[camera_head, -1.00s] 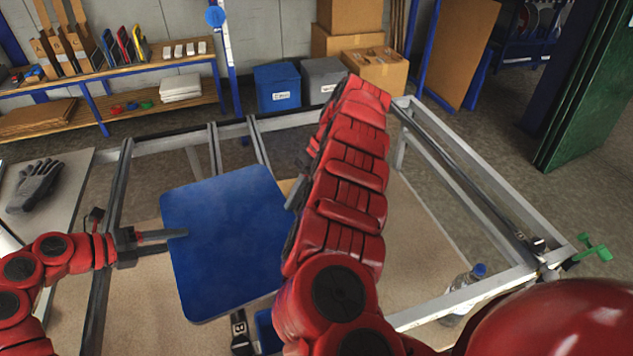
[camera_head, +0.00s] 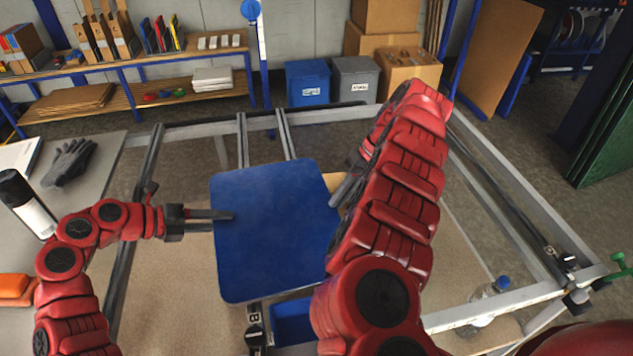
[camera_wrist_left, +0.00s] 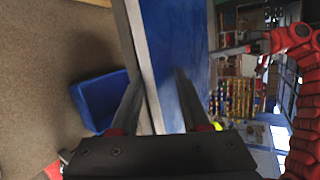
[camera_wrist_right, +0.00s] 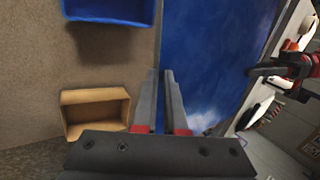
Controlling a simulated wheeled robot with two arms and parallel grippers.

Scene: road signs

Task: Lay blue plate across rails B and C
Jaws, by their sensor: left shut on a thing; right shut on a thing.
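The blue plate (camera_head: 275,225) spans two parallel metal rails, the left one (camera_head: 243,140) and the right one (camera_head: 287,135), which run under its far edge. A tag reading B (camera_head: 254,318) shows below its near edge; I see no C label. My left gripper (camera_head: 225,215) is shut on the plate's left edge. My right gripper (camera_head: 340,195) is shut on its right edge, partly hidden by my arm. The plate also shows in the left wrist view (camera_wrist_left: 175,40) and the right wrist view (camera_wrist_right: 205,50). I cannot tell whether it touches the rails.
A blue bin (camera_head: 293,322) and a tan box (camera_wrist_right: 95,108) sit below the plate. The frame's right beam (camera_head: 515,205) and a bottle (camera_head: 487,298) are at the right. A glove (camera_head: 70,162) and a black-topped bottle (camera_head: 27,203) lie on or stand on the left bench.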

